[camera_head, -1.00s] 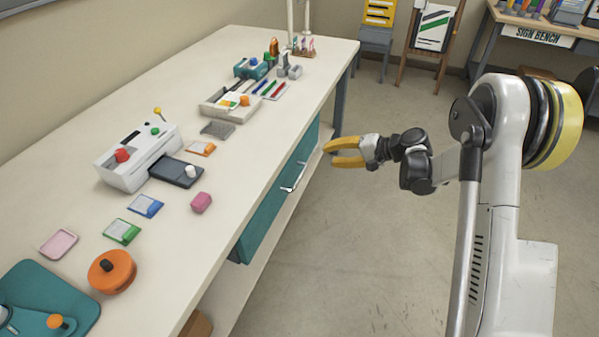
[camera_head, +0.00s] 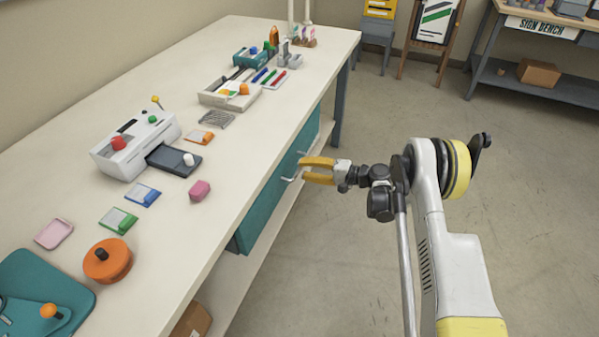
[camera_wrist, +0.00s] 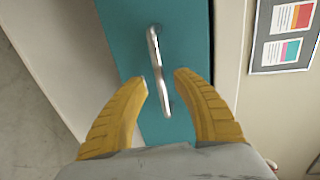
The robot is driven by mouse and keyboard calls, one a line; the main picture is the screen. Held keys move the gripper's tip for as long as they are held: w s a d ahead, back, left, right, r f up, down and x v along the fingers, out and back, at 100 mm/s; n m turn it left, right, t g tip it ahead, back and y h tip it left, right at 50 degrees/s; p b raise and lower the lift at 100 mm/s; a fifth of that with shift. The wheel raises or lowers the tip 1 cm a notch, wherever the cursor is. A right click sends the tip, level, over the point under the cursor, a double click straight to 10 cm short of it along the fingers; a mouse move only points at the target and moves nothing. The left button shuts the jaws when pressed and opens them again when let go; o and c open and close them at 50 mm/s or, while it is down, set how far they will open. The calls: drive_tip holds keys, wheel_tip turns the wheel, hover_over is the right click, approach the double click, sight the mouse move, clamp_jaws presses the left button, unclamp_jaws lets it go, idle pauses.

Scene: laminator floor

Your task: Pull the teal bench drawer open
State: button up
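The teal bench drawer (camera_head: 262,208) sits under the long bench top and looks closed, its front facing the aisle. It fills the middle of the wrist view (camera_wrist: 181,38). In the head view the handle (camera_head: 291,178) is partly hidden by my gripper. My gripper (camera_head: 304,170) is open, its fingers apart and pointing at the drawer front. I cannot tell whether a finger touches the handle.
The white bench top (camera_head: 165,235) carries a laminator (camera_head: 133,150), cards, an orange round tool (camera_head: 107,260) and trays. A lower shelf with a cardboard box (camera_head: 192,321) runs below. The floor (camera_head: 345,270) beside the bench is clear. A sign bench (camera_head: 541,29) stands at the back right.

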drive_tip(key=shift+x, duration=1.1)
clamp_jaws()
drive_tip(key=shift+d, duration=0.15)
drive_tip(key=f+v, duration=0.2)
drive_tip(key=v, duration=0.9)
drive_tip(key=d+f+v, duration=0.1)
drive_tip(key=f+v, duration=0.2)
drive_tip(key=v, duration=0.9)
drive_tip(key=shift+s, duration=0.15)
drive_tip(key=shift+r, duration=0.15)
